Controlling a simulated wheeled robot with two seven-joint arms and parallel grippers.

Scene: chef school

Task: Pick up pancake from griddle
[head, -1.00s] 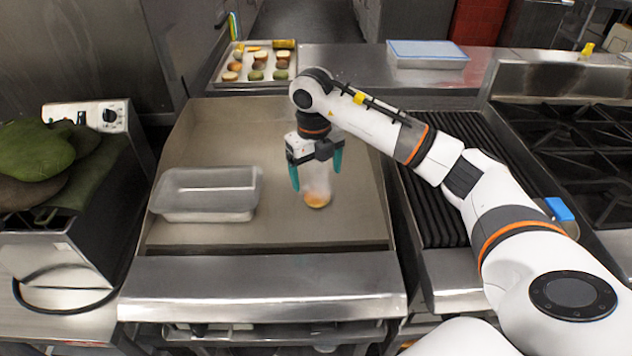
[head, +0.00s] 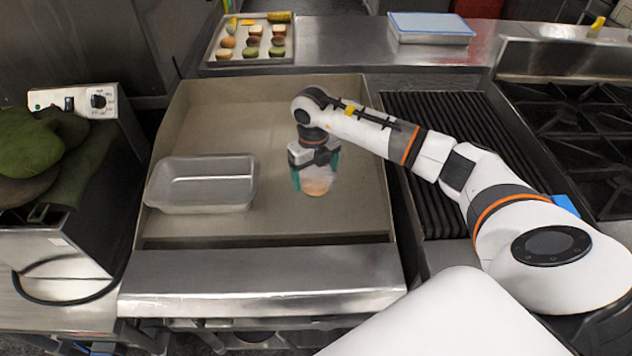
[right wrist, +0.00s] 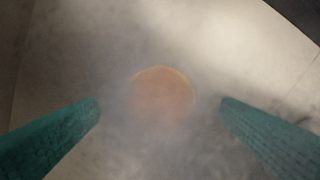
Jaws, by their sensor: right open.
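The pancake (head: 316,187) is a small round orange-brown disc lying on the flat griddle (head: 230,112), with hazy steam over it. In the right wrist view the pancake (right wrist: 161,95) lies between the two fingers, with a gap on each side. My right gripper (head: 315,184) is open, pointing down with its teal fingers low over the griddle around the pancake. Its fingertips also show in the right wrist view (right wrist: 160,104). I cannot tell whether the tips touch the griddle. My left gripper is not in view.
A tray of food (head: 223,53) and a blue-lidded container (head: 432,27) stand on the back counter. A ribbed grill (head: 440,120) lies right of the griddle. The griddle's back is free.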

